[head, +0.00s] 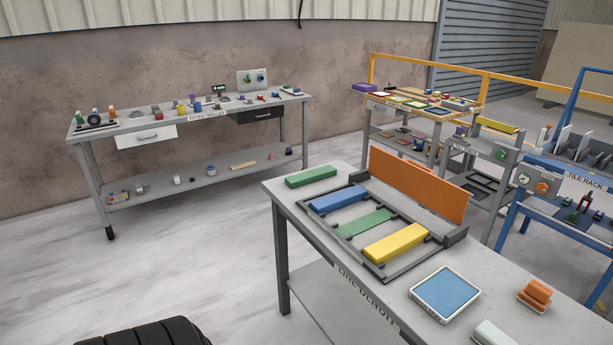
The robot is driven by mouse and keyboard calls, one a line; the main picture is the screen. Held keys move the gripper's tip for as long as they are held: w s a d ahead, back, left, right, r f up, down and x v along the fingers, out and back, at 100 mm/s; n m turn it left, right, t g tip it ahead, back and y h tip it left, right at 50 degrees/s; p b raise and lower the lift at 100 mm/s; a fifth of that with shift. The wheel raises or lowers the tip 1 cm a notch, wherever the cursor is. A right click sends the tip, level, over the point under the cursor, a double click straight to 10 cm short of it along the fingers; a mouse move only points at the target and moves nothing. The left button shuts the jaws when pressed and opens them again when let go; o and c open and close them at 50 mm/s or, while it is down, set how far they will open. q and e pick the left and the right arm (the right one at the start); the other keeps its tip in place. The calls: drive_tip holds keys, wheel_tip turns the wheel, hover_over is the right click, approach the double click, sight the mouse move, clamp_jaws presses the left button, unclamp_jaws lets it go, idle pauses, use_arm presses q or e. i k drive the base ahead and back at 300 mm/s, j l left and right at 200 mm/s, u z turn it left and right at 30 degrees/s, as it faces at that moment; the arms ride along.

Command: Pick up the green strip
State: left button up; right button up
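A flat green strip (364,222) lies across the dark grey frame (369,273) on the near bench, between a blue bar (338,199) and a yellow bar (396,243). It looks thinner and lower than both bars. A second green piece, a thicker block (311,177), lies on the bench top outside the frame, near its far left corner. Neither of my grippers is in the head view, so their state does not show.
An orange panel (417,185) stands upright along the frame's far side. A blue-topped tray (445,292), an orange block (535,294) and a pale block (494,334) sit on the bench's right part. A grey workbench (190,122) stands behind, with open floor between.

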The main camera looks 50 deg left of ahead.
sight(306, 178)
drive_tip(key=u, duration=1.65)
drive_tip(key=i, duration=0.05)
